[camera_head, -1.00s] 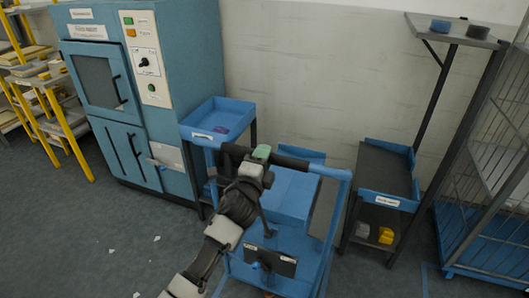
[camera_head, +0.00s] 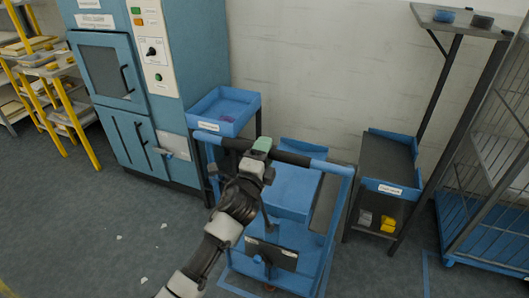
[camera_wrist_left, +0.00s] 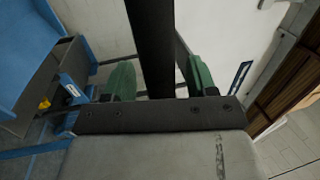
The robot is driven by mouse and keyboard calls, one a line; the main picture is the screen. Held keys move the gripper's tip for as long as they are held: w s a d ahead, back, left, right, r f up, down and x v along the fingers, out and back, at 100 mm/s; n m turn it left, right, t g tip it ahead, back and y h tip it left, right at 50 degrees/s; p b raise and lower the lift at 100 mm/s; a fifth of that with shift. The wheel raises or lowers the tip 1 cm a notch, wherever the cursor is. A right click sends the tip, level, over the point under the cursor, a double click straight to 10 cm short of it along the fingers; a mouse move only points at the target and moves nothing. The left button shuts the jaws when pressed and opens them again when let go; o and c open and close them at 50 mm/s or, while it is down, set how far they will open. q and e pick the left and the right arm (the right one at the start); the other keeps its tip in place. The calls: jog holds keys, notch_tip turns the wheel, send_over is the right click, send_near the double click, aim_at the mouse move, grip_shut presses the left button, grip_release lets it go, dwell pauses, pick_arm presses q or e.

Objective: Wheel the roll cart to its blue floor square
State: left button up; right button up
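The blue roll cart (camera_head: 297,190) stands at centre in the head view, with a dark grip on its top rail. My left gripper (camera_head: 262,147) is at this handle. In the left wrist view the black handle bar (camera_wrist_left: 156,45) runs between the green fingertips (camera_wrist_left: 158,80), close to both; the gripper looks shut on it, though the contact itself is hard to see. Blue floor lines (camera_head: 235,291) show by the cart's near left foot; the cart hides much of that floor. My right gripper is not in view.
A blue machine (camera_head: 120,85) and a tray stand (camera_head: 235,125) are left of and behind the cart. A dark shelf stand (camera_head: 388,155) is close at its right, then a wire cage (camera_head: 490,205). Another blue line (camera_head: 425,272) lies at right. Floor at front left is open.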

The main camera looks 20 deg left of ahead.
pick_arm(q)
jog(key=shift+s+f, duration=0.1)
jog(key=shift+s, duration=0.2)
jog(key=s+f+b, duration=0.1)
jog(key=s+f, duration=0.1)
jog(key=s, duration=0.8)
jog(key=shift+a+b, duration=0.2)
jog(key=shift+b, duration=0.15)
